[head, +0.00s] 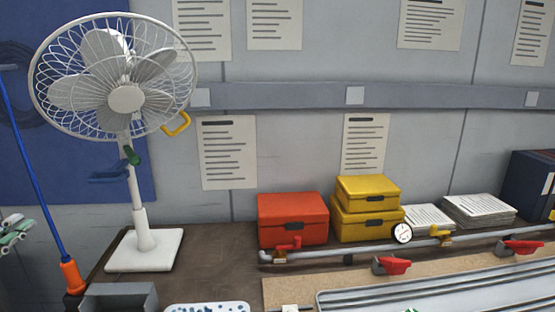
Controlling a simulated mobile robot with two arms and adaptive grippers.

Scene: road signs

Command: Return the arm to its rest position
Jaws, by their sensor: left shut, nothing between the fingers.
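My left gripper (16,233) shows at the left edge of the head view, partly cut off by the frame. Its fingers are shut with nothing between them. It is in front of the grey wall, to the left of a blue pole (36,165) with an orange lower end (72,277), and apart from it in the picture. My right gripper is not in view.
A white fan (125,98) stands on the left of the brown table (210,262). A pipe (345,251) with red-handled valves runs in front.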

